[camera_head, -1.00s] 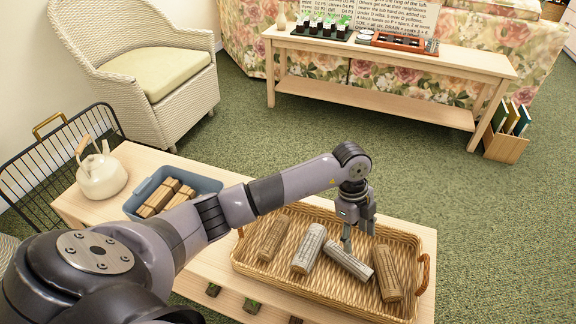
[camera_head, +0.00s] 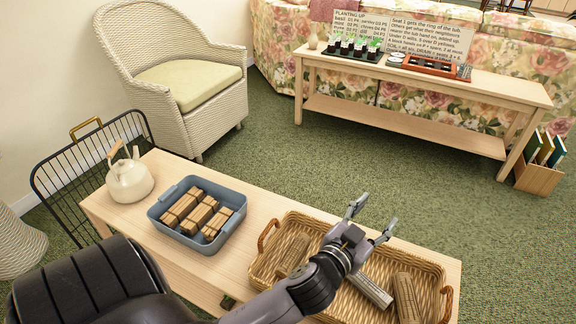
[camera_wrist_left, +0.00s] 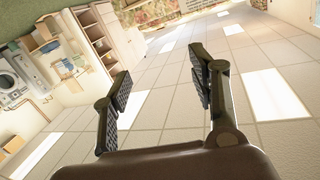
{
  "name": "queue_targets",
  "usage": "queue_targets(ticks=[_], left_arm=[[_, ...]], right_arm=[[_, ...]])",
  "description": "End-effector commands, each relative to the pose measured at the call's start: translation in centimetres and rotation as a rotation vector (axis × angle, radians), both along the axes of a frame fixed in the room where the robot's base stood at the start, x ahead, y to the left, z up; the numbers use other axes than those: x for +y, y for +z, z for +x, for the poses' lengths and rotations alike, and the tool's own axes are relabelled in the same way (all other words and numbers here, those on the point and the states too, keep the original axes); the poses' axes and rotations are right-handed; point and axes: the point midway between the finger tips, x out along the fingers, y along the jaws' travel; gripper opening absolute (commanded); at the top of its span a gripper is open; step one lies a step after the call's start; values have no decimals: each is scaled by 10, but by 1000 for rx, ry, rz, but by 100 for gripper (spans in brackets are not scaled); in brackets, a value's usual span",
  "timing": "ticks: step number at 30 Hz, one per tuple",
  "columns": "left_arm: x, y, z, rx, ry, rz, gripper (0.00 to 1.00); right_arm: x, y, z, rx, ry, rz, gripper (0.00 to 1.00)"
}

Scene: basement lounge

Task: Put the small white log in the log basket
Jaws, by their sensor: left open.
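A wicker tray (camera_head: 262,268) on the wooden table holds several logs. A small grey-white log (camera_head: 370,291) lies tilted in it, partly hidden by my left arm. A brown log (camera_head: 406,298) lies to its right and another (camera_head: 292,258) to the left. A second pale log is hidden behind my arm. My left gripper (camera_head: 374,218) is above the tray, its fingers spread and pointing away from the logs. The left wrist view shows nothing between the fingers (camera_wrist_left: 160,98). A black wire basket with a brass handle (camera_head: 75,175) stands at the left. My right gripper is out of view.
A blue-grey bin (camera_head: 168,222) with wooden blocks and a cream kettle (camera_head: 130,180) stand on the table (camera_head: 225,268), between the tray and the wire basket. A wicker armchair (camera_head: 190,85) and a bench (camera_head: 420,75) stand behind. Green carpet between them is clear.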

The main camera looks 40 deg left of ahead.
Motion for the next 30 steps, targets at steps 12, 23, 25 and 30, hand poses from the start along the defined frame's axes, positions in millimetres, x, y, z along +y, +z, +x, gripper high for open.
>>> queue_targets(ticks=[12,23,25,30], left_arm=[[27,-163,-205,1031,16,-6,54],[18,-172,-248,1189,-68,3,54],[18,-172,-248,1188,-67,3,54],[18,-172,-248,1188,-66,3,54]], right_arm=[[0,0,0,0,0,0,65],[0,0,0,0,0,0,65],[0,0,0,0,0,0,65],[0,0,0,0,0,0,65]])
